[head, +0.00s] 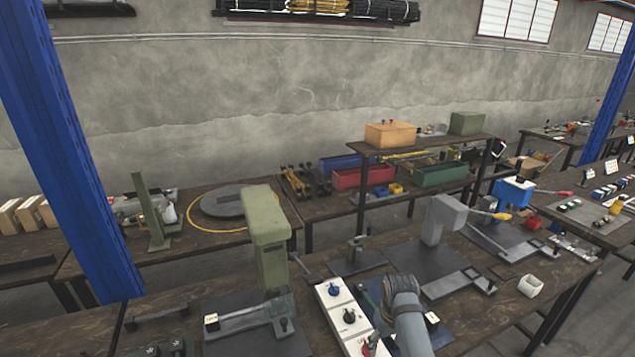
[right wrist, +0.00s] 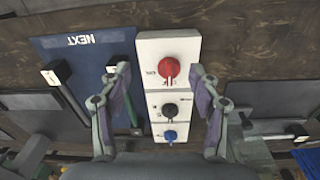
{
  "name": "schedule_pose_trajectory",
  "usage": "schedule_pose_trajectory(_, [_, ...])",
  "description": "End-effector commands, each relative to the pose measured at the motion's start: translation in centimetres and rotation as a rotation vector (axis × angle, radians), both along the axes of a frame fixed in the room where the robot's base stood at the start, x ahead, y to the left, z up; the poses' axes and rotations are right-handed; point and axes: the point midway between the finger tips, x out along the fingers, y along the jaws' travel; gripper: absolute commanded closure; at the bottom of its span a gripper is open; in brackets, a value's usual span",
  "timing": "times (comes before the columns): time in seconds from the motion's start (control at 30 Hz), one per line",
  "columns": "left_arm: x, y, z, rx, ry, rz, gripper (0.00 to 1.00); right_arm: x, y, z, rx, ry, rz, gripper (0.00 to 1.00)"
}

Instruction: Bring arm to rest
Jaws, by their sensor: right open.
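My right arm comes up from the bottom edge of the head view, with its wrist and gripper (head: 402,288) above the press bench, just right of a white control panel (head: 328,301). In the right wrist view my right gripper (right wrist: 160,72) is open, fingers apart and nothing between them. The panel (right wrist: 154,43) lies beyond the fingers, with a red knob (right wrist: 168,68), a black knob (right wrist: 170,109) and a blue knob (right wrist: 170,135). I cannot tell the exact gap between fingers and panel. My left gripper is not in view.
A green press (head: 266,240) stands left of the panel, a grey press (head: 447,220) to the right. A blue mat marked NEXT (right wrist: 80,42) lies beside the panel. A white cup (head: 530,286) stands near the bench's right edge. A blue post (head: 75,150) rises at left.

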Motion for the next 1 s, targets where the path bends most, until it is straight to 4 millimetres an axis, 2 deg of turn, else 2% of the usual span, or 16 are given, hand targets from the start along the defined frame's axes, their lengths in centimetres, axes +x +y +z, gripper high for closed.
schedule_pose_trajectory(0.03, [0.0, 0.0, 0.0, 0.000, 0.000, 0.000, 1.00, -2.9, -1.3, -1.6, -0.012, -0.021, -0.038, 0.38])
schedule_pose_trajectory(0.1, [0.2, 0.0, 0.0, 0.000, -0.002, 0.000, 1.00, -6.3, -2.6, -2.4, -0.023, -0.063, -0.082, 0.38])
schedule_pose_trajectory(0.2, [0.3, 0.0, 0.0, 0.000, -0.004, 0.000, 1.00, -10.3, -3.7, -2.5, -0.034, -0.112, -0.122, 0.38])
schedule_pose_trajectory(0.4, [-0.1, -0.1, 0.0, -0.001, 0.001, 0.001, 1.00, -15.8, -4.6, -1.3, -0.044, -0.180, -0.158, 0.38])
schedule_pose_trajectory(0.6, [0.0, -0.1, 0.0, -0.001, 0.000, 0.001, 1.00, -19.7, -4.6, 0.6, -0.041, -0.227, -0.170, 0.38])
schedule_pose_trajectory(0.8, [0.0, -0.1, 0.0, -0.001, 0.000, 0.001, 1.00, -22.7, -4.3, 2.8, -0.031, -0.265, -0.175, 0.38])
schedule_pose_trajectory(0.83, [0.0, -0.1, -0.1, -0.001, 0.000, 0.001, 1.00, -22.8, -4.3, 2.4, -0.031, -0.264, -0.177, 0.38])
schedule_pose_trajectory(1.0, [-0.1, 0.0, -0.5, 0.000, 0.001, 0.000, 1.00, -21.7, -4.8, -2.5, -0.033, -0.245, -0.183, 0.38])
